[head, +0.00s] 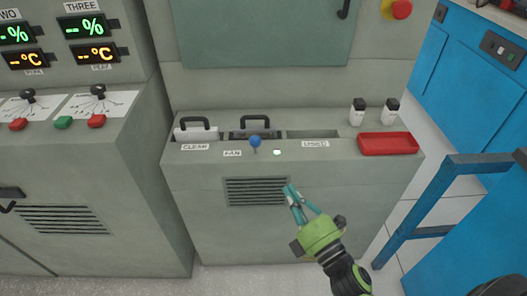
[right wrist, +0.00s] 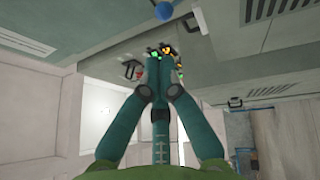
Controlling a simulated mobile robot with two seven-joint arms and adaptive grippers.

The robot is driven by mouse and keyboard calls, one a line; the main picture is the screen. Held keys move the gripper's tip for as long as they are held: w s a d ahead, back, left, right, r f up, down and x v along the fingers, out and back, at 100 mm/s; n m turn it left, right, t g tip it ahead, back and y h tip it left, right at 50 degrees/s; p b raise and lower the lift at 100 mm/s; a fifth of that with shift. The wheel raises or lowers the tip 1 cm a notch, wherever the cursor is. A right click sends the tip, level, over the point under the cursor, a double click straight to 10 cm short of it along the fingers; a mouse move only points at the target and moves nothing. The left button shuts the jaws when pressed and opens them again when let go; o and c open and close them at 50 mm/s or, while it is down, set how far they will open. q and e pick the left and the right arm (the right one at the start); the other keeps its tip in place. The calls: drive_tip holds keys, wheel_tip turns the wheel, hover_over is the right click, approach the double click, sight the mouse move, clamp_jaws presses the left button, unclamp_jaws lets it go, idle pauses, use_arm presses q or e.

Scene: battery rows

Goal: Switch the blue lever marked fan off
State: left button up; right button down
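The fan lever has a blue ball knob (head: 255,142) on a short stem. It stands at the front top edge of the grey cabinet, just right of the FAN label (head: 232,153). The blue knob (right wrist: 164,10) shows there at the top edge, beyond the fingertips. My left gripper is not in view.
The cabinet top (head: 345,150) holds slots labelled CLEAN and USED, two dark handles, two small white bottles (head: 358,112) and a red tray (head: 388,143). A control desk (head: 90,130) stands left. A blue frame (head: 430,205) stands right.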

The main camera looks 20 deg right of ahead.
sight(258, 144)
drive_tip(key=p+x, duration=0.1)
drive_tip(key=x, duration=1.1)
drive_tip(key=shift+w+a+r, duration=0.1)
drive_tip(key=shift+w, duration=0.05)
drive_tip(key=shift+w+a+p, duration=0.1)
drive_tip(key=shift+w+p, duration=0.2)
drive_tip(key=shift+w, duration=0.15)
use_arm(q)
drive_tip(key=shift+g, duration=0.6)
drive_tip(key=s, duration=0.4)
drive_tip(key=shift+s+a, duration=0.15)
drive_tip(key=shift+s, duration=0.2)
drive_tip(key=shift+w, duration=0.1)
use_arm(e)
drive_tip(key=shift+r, duration=0.1)
